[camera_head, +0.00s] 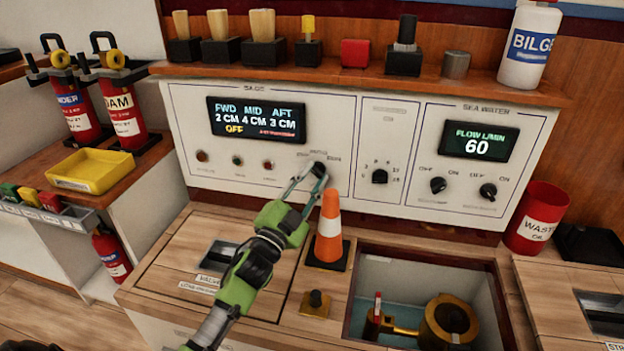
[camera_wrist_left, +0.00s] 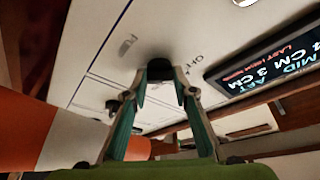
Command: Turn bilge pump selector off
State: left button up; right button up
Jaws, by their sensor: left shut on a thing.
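The bilge pump selector is a small black knob (camera_head: 319,169) on the left white panel, right of and below the level display (camera_head: 256,119). The knob also shows in the left wrist view (camera_wrist_left: 159,68). My left gripper (camera_head: 312,177) reaches up to it, its two fingers closed on the knob's sides; it also shows in the left wrist view (camera_wrist_left: 160,84). The finger tips partly hide the knob, and its pointer cannot be made out. The display reads FWD 2 CM, MID 4 CM, AFT 3 CM, with OFF in yellow below. My right gripper is not in view.
An orange and white cone (camera_head: 329,228) stands close right of my left gripper. An open hatch (camera_head: 480,273) with a brass pump lies right of it. Other black knobs (camera_head: 380,176) sit on the panels to the right. A wooden shelf (camera_head: 330,79) with tools overhangs the panel.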

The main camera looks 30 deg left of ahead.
pick_arm(q)
jog(key=o, duration=1.1)
jog(key=v, duration=1.2)
